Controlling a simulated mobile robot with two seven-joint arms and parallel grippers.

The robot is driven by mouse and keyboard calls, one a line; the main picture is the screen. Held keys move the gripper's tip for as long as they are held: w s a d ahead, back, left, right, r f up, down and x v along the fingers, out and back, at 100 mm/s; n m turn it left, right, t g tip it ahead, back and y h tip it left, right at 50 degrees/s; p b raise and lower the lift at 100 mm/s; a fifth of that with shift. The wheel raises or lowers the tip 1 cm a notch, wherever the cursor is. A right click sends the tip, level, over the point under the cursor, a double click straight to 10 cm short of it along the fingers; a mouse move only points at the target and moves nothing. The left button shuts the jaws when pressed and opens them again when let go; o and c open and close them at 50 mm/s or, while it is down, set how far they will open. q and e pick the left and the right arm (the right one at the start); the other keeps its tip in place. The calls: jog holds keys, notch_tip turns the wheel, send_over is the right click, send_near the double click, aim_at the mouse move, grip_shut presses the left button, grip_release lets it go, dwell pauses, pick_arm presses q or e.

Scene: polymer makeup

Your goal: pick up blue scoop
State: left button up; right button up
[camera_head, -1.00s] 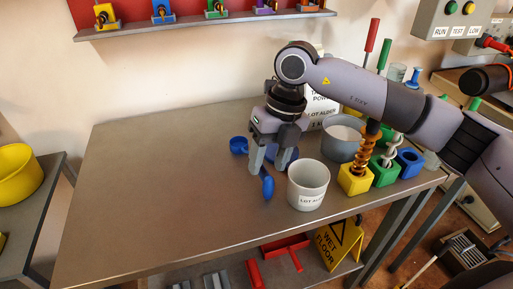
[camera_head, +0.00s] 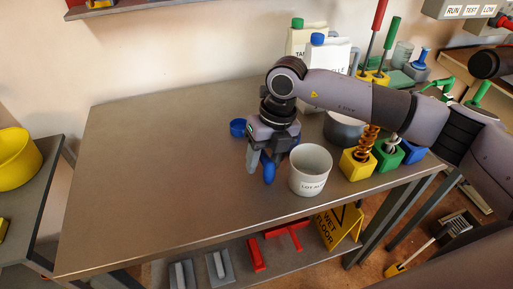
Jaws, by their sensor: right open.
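Blue scoop parts lie on the metal table (camera_head: 170,175): a round cup (camera_head: 237,128) left of my right gripper and a rounded handle (camera_head: 269,174) at its fingers. The gripper hides what lies between, so I cannot tell how these parts join. My right gripper (camera_head: 262,164) points down, open, with its fingers low over the table. The handle shows between or just in front of the fingers; contact is not clear. My left gripper is not in view.
A white labelled pot (camera_head: 310,172) stands close right of the gripper. A grey pot (camera_head: 343,131), yellow block (camera_head: 357,164), green block (camera_head: 388,157) and white containers (camera_head: 327,57) crowd the right and back. The table's left half is clear.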

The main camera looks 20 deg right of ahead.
grip_shut()
jog(key=shift+r, duration=0.2)
notch_tip(320, 180, up, 20)
jog(key=shift+f+b, duration=0.15)
jog(key=shift+b, duration=0.3)
jog(key=c, duration=0.8)
grip_release()
grip_shut()
